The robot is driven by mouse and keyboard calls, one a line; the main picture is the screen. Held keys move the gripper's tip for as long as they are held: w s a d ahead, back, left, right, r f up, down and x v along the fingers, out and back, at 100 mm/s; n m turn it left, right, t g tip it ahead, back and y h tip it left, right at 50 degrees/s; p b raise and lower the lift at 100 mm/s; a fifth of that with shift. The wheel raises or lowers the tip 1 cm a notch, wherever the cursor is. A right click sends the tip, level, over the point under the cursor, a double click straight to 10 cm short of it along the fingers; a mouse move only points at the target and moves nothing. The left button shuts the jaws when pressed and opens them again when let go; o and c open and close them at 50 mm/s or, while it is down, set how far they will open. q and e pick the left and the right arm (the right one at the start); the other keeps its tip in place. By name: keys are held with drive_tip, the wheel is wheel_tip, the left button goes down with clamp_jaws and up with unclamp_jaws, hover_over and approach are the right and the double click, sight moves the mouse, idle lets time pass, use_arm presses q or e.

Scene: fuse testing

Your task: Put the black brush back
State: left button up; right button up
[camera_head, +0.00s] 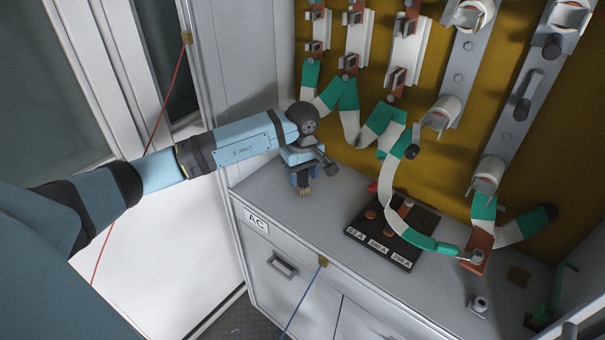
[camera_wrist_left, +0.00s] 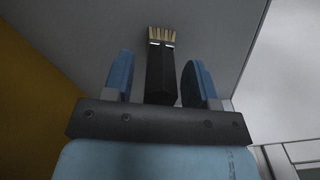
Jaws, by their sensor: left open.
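The black brush (camera_wrist_left: 160,75) has a dark rectangular handle and pale bristles. In the left wrist view it lies between the two blue fingers of my left gripper (camera_wrist_left: 158,60), with a visible gap on each side. My left gripper is open. In the head view the left gripper (camera_head: 302,179) points down over the left part of the grey cabinet top (camera_head: 345,190). A small brownish bit at its fingertips looks like the bristles; the rest of the brush is hidden there. My right gripper is not in view.
A black board (camera_head: 425,221) labelled with amp ratings lies right of the gripper. Green-and-white cables (camera_head: 391,180) hang from the yellow back panel (camera_head: 455,125). A metal post (camera_head: 478,304) stands at the right. An open white door (camera_head: 175,235) is at the left.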

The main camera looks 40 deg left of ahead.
use_arm(q)
wheel_tip(320, 180, up, 12)
drive_tip(key=b, duration=0.1)
idle(0.4)
idle(0.4)
